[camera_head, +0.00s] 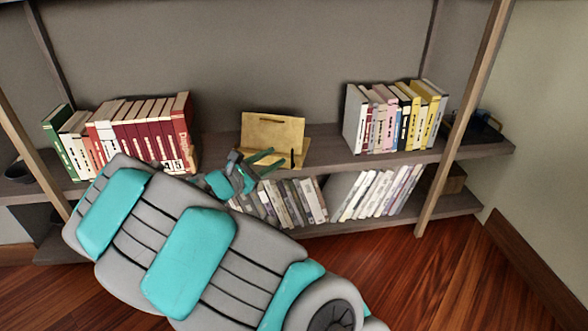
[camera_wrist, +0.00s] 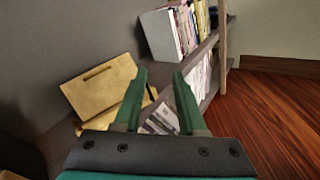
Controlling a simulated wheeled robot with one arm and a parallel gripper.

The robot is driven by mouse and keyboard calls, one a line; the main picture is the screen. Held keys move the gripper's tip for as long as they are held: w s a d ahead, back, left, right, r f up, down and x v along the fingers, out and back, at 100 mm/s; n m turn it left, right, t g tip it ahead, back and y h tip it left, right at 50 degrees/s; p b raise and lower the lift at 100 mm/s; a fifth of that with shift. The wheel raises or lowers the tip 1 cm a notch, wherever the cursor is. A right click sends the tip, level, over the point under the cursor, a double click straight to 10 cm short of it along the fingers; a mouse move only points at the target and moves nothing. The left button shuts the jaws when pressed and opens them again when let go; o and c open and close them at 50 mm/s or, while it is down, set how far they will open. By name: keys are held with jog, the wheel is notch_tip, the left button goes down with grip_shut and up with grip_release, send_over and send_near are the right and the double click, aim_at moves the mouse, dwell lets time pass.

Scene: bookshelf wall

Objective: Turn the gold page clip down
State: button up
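A gold book stand (camera_head: 272,132) stands on the upper shelf between two rows of books. Its upright back plate has a dark slot near the top, and a gold ledge (camera_head: 300,150) runs along its base. A small dark upright piece shows at the ledge; I cannot tell whether it is the page clip. In the wrist view the stand (camera_wrist: 100,88) is left of my fingers, its lower right partly hidden by the left finger. My gripper (camera_head: 278,158) is open and empty, its green fingertips at the stand's front lower edge; they also show in the wrist view (camera_wrist: 159,74).
Red and green books (camera_head: 140,135) stand to the left on the upper shelf (camera_head: 330,143), and colourful books (camera_head: 395,115) to the right. More books (camera_head: 290,203) fill the lower shelf below my gripper. A wooden post (camera_head: 465,120) rises at the right.

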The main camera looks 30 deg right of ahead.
jog(key=s+d+r+m+g, duration=0.1)
jog(key=s+d+m+g, duration=0.2)
jog(key=s, duration=0.4)
jog(key=shift+d+r+m, duration=0.2)
jog(key=shift+r+m, duration=0.05)
jog(key=shift+m, duration=0.05)
